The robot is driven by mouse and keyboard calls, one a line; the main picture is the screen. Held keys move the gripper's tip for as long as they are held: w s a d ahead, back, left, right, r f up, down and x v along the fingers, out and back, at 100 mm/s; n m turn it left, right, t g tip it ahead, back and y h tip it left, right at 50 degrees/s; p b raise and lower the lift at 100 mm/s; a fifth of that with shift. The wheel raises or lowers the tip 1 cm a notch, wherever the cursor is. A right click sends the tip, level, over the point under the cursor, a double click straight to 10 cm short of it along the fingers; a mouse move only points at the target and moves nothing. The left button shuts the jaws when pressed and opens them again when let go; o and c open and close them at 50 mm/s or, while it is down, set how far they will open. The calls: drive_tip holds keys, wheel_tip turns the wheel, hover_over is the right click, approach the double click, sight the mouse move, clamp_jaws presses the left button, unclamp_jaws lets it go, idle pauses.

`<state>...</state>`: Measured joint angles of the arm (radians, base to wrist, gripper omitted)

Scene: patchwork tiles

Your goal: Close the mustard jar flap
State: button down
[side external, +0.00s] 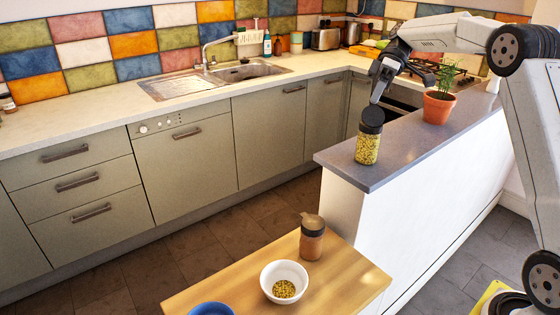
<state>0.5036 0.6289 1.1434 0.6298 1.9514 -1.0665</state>
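A clear jar of yellow-green seeds (367,150), which looks like the mustard jar, stands upright on the grey counter ledge near its left end. It has a black lid (371,119). My gripper (376,98) is just above this lid, pointing down, with its tip at or very near the lid top. I cannot tell whether it touches. The flap is too small and too covered by the gripper to make out. The finger gap is not clear from this side, and nothing is seen held.
A potted plant (438,107) stands right of the jar on the ledge (405,155). On the wooden table (340,281) below are a brown-filled jar (312,243), a white bowl (284,272) of yellow seeds and a blue bowl (211,309). The ledge between jar and plant is clear.

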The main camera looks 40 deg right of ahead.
idle(0.4)
drive_tip(key=c, duration=0.8)
unclamp_jaws()
